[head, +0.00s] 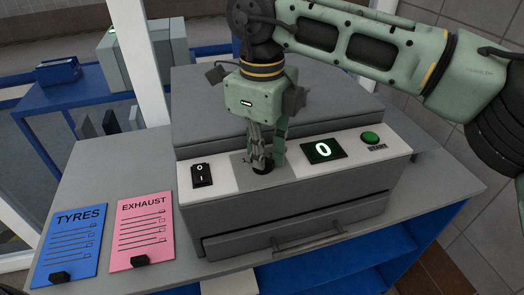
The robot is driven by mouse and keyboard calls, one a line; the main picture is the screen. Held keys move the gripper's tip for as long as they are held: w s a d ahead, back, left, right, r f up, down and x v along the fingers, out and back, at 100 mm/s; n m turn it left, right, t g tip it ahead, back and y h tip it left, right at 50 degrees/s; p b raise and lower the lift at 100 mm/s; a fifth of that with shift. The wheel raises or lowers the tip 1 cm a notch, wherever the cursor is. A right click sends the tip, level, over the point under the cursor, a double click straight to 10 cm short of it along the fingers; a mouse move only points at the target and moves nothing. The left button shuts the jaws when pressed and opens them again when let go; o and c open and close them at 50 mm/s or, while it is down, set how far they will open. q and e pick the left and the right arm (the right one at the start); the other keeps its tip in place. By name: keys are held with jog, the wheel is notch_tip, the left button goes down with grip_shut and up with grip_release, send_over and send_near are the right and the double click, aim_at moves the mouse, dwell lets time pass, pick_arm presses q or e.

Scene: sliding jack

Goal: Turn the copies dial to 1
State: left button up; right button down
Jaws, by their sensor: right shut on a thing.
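The grey copier (290,218) stands on a grey counter. On its front panel, a green-lit display (323,149) reads 0. The copies dial (263,168) is a small dark knob on a grey patch left of the display, mostly hidden by my fingers. My right gripper (264,160) reaches down from above and is shut on the dial. A green START button (370,138) sits at the right of the panel. A black rocker switch (202,175) marked 0 and I sits at the left. My left gripper is not in view.
A blue TYRES sheet (70,235) and a pink EXHAUST sheet (142,225) lie left of the copier, each with a black clip. A drawer with a handle (308,236) is below the panel. A blue table (85,95) stands behind at left.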

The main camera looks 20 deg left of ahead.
jog(key=shift+r, duration=0.1)
dwell(0.4)
jog(key=c, duration=1.8)
grip_release()
notch_tip(320, 180, up, 12)
jog(key=shift+f, duration=0.1)
